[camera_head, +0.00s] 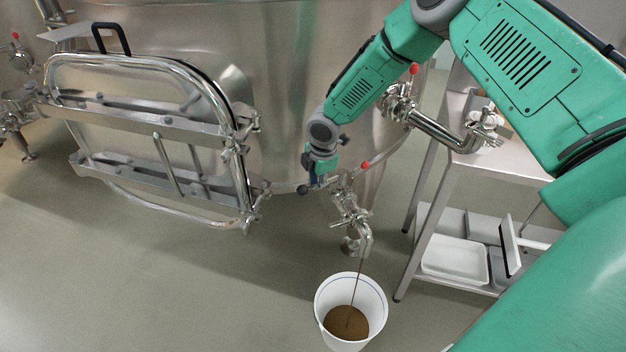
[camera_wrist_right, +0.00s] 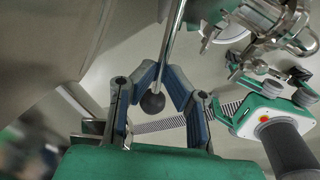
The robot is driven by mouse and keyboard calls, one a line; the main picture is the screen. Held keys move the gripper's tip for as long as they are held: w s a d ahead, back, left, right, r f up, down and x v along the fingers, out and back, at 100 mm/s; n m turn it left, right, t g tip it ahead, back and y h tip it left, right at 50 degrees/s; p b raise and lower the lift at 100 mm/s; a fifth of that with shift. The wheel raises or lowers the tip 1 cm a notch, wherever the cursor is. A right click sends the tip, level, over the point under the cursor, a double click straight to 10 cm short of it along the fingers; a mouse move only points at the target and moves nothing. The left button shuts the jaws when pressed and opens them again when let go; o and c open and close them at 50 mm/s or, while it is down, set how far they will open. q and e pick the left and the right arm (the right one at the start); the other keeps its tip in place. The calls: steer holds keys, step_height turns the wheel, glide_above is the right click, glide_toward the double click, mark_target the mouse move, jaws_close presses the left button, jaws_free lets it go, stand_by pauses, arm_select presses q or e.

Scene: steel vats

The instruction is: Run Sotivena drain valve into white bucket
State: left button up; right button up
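The white bucket (camera_head: 372,292) stands upright on the floor under the outlet of the drain valve (camera_head: 350,212). A thin brown stream falls from the outlet into it, and brown liquid covers its bottom. My right gripper (camera_head: 312,183) is at the valve, at the low front of the steel vat. In the right wrist view, my right gripper (camera_wrist_right: 160,70) has its blue fingers close on both sides of a metal handle rod (camera_wrist_right: 169,38) and appears shut on it. The rod's black ball end (camera_wrist_right: 152,103) sits between the fingers.
The large steel vat (camera_head: 285,80) fills the back, with a framed hatch (camera_head: 160,125) at left. A steel table (camera_head: 455,175) stands at right, with white trays (camera_head: 455,258) on its lower shelf. A red-tipped fitting (camera_head: 400,100) is higher on the vat. Floor left of the bucket is clear.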

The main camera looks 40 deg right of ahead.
steer(key=o, duration=0.3)
step_height(320, 180, up, 12)
steer(key=s, duration=0.2)
steer(key=shift+f, duration=0.2)
steer(key=shift+s, duration=0.1)
